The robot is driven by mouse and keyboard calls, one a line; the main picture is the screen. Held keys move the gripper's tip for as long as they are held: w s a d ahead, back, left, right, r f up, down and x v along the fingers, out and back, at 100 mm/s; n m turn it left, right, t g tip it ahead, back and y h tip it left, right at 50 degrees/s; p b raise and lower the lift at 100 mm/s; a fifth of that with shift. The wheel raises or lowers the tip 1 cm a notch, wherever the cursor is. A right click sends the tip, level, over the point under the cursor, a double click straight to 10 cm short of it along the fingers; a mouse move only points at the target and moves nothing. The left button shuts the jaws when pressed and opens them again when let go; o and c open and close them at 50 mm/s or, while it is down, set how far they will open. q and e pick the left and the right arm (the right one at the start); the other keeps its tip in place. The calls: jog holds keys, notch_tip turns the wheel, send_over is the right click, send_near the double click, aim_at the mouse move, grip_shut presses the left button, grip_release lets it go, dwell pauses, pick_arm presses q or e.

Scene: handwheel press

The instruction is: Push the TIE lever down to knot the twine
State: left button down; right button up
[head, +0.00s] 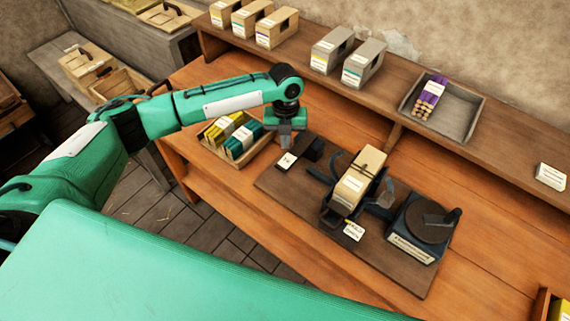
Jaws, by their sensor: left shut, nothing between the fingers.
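The dark piece (313,148) at the left end of the press board, beside a small white label (286,161), looks like the TIE lever; the label's lettering is too small to read. My left gripper (286,143) points down just left of this piece and above the label. It is shut and empty. I cannot tell whether it touches the piece. A tan box or bundle (352,188) with a pale label sits in the dark press frame, right of the gripper. Twine cannot be clearly made out. My right gripper is not in view.
A dark handwheel (432,219) with a knob stands on a blue-grey base at the board's right. A wooden tray (262,151) of yellow and teal bundles lies left of the gripper. A shelf behind holds several boxes and a grey tray (459,127) with purple sticks.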

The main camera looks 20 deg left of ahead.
pick_arm(q)
notch_tip(320, 180, up, 9)
jog(key=b, duration=0.1)
jog(key=shift+w+f+b, duration=0.15)
jog(key=shift+w+b, duration=0.15)
jog(key=shift+b, duration=0.1)
jog(key=shift+a, duration=0.1)
